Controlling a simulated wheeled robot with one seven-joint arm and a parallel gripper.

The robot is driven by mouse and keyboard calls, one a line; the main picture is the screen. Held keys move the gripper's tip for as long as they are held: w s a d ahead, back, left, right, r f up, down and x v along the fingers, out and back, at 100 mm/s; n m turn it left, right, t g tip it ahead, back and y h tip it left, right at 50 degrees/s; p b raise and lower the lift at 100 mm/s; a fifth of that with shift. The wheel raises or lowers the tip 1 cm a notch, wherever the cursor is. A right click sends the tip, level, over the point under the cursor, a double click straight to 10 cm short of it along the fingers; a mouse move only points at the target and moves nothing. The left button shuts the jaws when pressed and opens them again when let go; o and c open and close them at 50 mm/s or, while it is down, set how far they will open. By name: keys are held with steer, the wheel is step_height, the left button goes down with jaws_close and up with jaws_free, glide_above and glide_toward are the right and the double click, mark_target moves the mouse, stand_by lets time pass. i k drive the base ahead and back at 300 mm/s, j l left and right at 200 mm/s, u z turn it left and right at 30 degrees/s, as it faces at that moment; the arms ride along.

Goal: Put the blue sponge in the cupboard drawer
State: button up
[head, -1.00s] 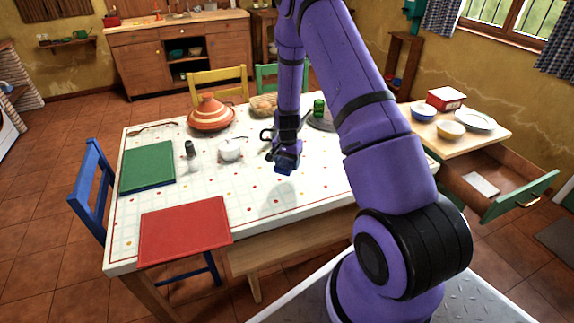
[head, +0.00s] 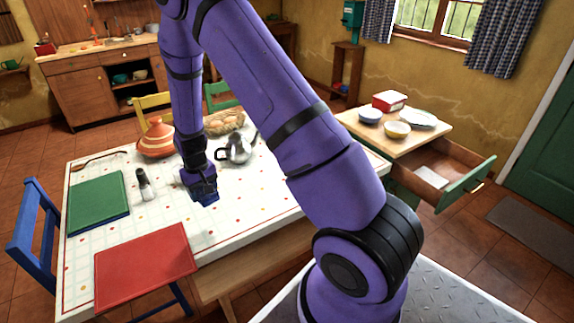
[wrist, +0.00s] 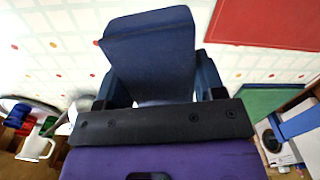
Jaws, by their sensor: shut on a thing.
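The blue sponge (wrist: 150,55) is held between the fingers of my gripper (wrist: 156,88) in the wrist view. In the head view my gripper (head: 203,190) points down over the white table, with the sponge (head: 208,199) just showing at its tip. The sponge appears to be above the tabletop; the exact gap is unclear. The cupboard (head: 392,146) stands to the right of the table, far from my gripper. Its drawer (head: 465,185) is pulled open, and a white flat thing (head: 432,176) lies inside.
On the table (head: 240,211) are a red mat (head: 145,266), a green mat (head: 98,205), a pepper mill (head: 145,184), a tagine (head: 156,139), a metal pot (head: 237,150) and a bread basket (head: 225,122). Bowls (head: 397,130) and a red box (head: 389,101) stand on the cupboard. Chairs flank the table.

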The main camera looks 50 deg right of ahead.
mark_target(446, 170)
steer(key=l+z, duration=0.15)
steer(key=z, duration=0.25)
steer(key=l+z, duration=0.15)
steer(key=z, duration=0.25)
steer(key=i+l+z, duration=0.1)
steer(key=z, duration=0.3)
steer(key=i+l+z, duration=0.2)
steer(key=l, duration=0.25)
steer(key=i+l+z, duration=0.15)
steer(key=i+l, duration=0.15)
steer(key=l, duration=0.15)
steer(key=i+l+z, duration=0.2)
steer(key=i+l, duration=0.1)
steer(key=l, duration=0.1)
